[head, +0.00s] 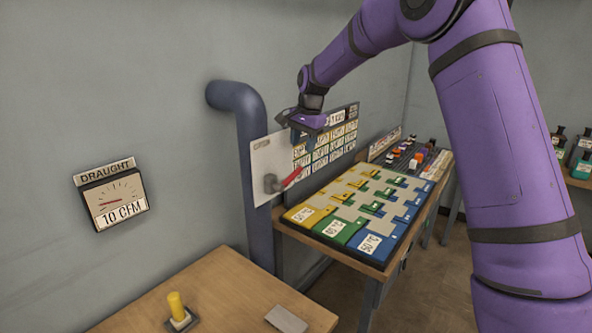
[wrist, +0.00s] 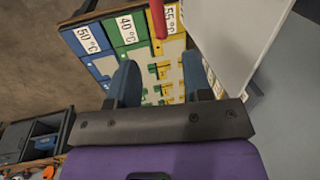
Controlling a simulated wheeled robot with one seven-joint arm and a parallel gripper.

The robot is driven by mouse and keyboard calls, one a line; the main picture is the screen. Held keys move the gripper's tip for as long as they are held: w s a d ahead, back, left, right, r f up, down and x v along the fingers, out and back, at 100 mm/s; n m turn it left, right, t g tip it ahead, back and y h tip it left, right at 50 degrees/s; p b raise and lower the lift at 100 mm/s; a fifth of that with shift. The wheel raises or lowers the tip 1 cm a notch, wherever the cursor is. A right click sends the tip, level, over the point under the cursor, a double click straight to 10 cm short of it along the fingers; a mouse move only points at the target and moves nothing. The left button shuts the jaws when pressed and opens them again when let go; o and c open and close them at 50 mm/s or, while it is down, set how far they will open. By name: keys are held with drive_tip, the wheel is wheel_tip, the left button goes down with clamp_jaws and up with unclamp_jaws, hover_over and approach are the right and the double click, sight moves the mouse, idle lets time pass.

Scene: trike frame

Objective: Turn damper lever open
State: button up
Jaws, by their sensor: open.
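The damper lever (head: 293,178) is a red handle on a grey pivot. It is fixed to a pale plate (head: 262,155) on the blue-grey duct and slants up to the right. In the wrist view a red bar, seemingly the lever (wrist: 157,18), shows at the top edge, beyond the fingertips. My gripper (head: 297,136) is open and empty, above the lever and apart from it. In the wrist view its two blue fingers (wrist: 161,75) stand apart with nothing between them. The draught gauge (head: 112,199) on the wall has a label reading 10 CFM.
The duct (head: 255,180) runs down the wall. A table with a coloured temperature board (head: 365,211) stands below and right of the lever, with a lettered panel (head: 325,139) behind it. A wooden bench (head: 220,292) in front holds a yellow peg (head: 177,306) and a grey plate.

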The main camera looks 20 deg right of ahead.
sight(298, 169)
drive_tip(key=f, duration=0.3)
drive_tip(key=w+f, duration=0.1)
drive_tip(key=f, duration=0.3)
drive_tip(key=a+f, duration=0.1)
drive_tip(key=f, duration=0.2)
drive_tip(key=shift+w+a+f, duration=0.1)
drive_tip(key=shift+w+f, duration=0.15)
drive_tip(key=shift+c, duration=0.3)
clamp_jaws()
